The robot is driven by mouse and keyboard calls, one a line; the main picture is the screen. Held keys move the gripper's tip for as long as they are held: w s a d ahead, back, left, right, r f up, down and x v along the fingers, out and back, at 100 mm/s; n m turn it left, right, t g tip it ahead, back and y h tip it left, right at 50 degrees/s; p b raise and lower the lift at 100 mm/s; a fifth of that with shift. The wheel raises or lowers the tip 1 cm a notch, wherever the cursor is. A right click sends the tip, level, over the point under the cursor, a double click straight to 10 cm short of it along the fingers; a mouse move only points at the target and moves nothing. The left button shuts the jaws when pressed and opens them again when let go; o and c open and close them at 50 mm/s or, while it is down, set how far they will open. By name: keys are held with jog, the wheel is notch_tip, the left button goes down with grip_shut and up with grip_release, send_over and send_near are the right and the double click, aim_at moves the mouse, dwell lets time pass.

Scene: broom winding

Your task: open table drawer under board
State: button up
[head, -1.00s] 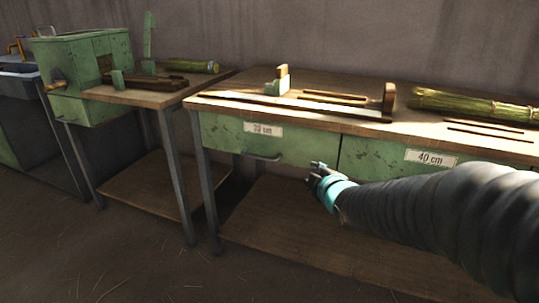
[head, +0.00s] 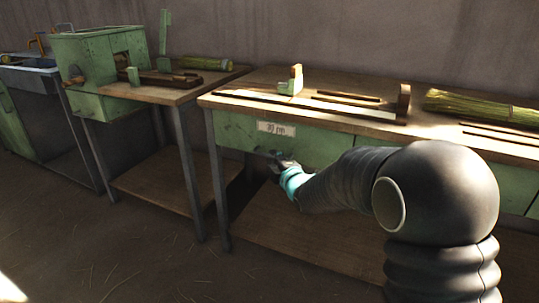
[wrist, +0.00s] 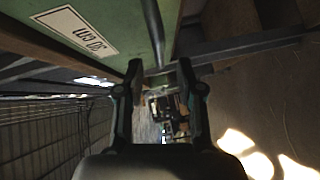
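The green drawer (head: 240,133) labelled "30 cm" sits under the left part of the wooden table top, below the measuring board (head: 310,106) with its upright stops. Its front looks flush with the table. My gripper (head: 277,158) is at the drawer's bar handle, and it hides most of the handle in the head view. In the wrist view, the handle (wrist: 153,30) runs down from the top edge and ends near the gap between my two fingers (wrist: 160,72). The fingers are apart. I cannot tell whether they touch the handle. The drawer's label (wrist: 75,30) shows beside it.
A second table (head: 155,95) with a green machine (head: 95,60) stands to the left, across a narrow gap. A straw bundle (head: 475,106) lies on the table top at right. A lower shelf (head: 290,235) lies under the drawers. Floor in front is clear.

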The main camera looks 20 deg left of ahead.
aim_at(269, 156)
jog(key=shift+x, duration=2.45)
grip_shut()
